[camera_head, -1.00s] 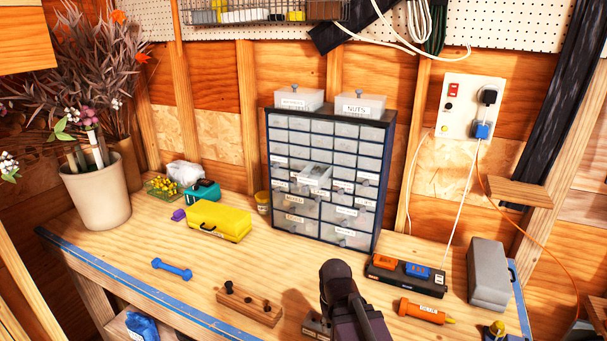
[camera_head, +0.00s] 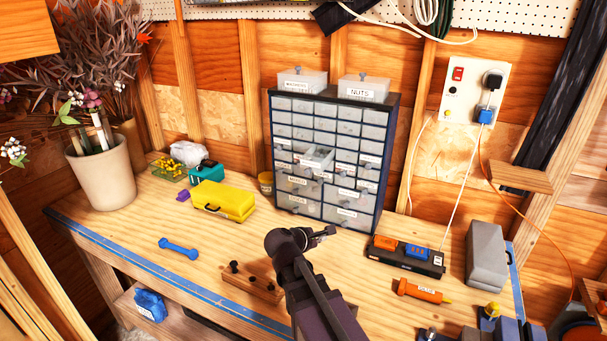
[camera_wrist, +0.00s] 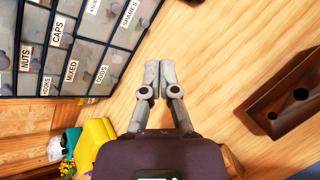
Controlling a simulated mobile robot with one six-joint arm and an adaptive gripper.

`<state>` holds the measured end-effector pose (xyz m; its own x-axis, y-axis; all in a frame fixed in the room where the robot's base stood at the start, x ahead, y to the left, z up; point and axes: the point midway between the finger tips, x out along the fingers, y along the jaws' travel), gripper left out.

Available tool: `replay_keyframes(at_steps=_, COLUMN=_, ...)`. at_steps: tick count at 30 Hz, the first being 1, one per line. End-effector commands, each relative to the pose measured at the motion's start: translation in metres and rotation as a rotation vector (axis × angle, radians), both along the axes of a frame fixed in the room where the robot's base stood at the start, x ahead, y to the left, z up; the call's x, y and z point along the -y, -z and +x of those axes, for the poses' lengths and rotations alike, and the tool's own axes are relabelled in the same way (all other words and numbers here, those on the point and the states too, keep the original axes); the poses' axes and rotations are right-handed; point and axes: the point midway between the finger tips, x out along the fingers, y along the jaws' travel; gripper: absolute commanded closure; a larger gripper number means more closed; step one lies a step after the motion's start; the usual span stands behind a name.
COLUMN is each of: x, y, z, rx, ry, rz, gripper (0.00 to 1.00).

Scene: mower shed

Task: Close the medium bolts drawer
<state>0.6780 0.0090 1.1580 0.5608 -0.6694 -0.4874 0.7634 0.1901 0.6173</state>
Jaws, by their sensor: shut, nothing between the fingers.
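The drawer cabinet (camera_head: 385,150) stands at the back of the bench, dark with pale see-through drawers. One small drawer (camera_head: 317,157) in its middle rows sticks out toward me; its label is too small to read in the head view. The other drawers look flush. My gripper (camera_head: 331,231) is low over the bench in front of the cabinet, apart from it. In the wrist view my gripper (camera_wrist: 157,78) is shut and empty. That view also shows the cabinet's lower drawers (camera_wrist: 95,50), turned sideways, with labels such as NUTS, CAPS and MIXED; the pulled-out drawer cannot be made out there.
Two labelled bins, one marked NUTS (camera_head: 363,88), sit on the cabinet. A yellow case (camera_head: 224,201) lies to its left, a black box with orange and blue parts (camera_head: 405,255) to its right. A wooden block (camera_head: 245,287) with holes is near my arm. Bench directly before the cabinet is clear.

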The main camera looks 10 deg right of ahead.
Motion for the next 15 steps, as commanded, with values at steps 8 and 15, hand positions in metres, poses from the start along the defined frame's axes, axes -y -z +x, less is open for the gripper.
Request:
replay_keyframes(at_steps=8, x=-0.057, y=-0.067, z=0.039, rx=-0.086, ry=-0.318, rz=-0.527, gripper=1.00)
replay_keyframes(at_steps=15, x=-0.095, y=-0.101, z=0.053, rx=-0.142, ry=-0.446, rz=-0.840, gripper=1.00)
